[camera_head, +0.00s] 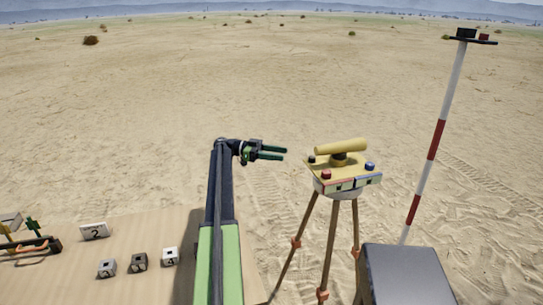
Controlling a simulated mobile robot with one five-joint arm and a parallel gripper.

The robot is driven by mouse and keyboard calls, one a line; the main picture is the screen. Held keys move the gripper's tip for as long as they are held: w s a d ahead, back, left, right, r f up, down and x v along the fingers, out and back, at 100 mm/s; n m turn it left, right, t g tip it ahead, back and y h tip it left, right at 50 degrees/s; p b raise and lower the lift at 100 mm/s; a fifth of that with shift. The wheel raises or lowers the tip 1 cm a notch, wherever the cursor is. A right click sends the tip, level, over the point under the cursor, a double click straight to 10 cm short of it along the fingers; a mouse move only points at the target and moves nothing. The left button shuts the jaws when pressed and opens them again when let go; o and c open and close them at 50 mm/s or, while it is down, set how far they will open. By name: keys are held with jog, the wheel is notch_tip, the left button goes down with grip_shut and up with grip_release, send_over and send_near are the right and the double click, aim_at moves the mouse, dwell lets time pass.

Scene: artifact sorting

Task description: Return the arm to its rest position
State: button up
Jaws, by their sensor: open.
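My arm reaches up and away from the bottom middle of the head view, with a green lower link and a dark upper link. At its far end my gripper (285,153) points to the right, with its two green fingers apart and nothing between them. It is to the left of the yellow surveying instrument (341,160) and apart from it.
The instrument stands on an orange-brown tripod (334,240). A red-and-white pole (432,150) stands at the right. A wooden table (75,280) at the lower left holds small numbered blocks (139,261). A dark grey box (408,275) is at the lower right. Open sand lies beyond.

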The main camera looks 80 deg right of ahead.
jog(key=shift+s+d+f, duration=0.1)
jog(key=shift+s, duration=0.8)
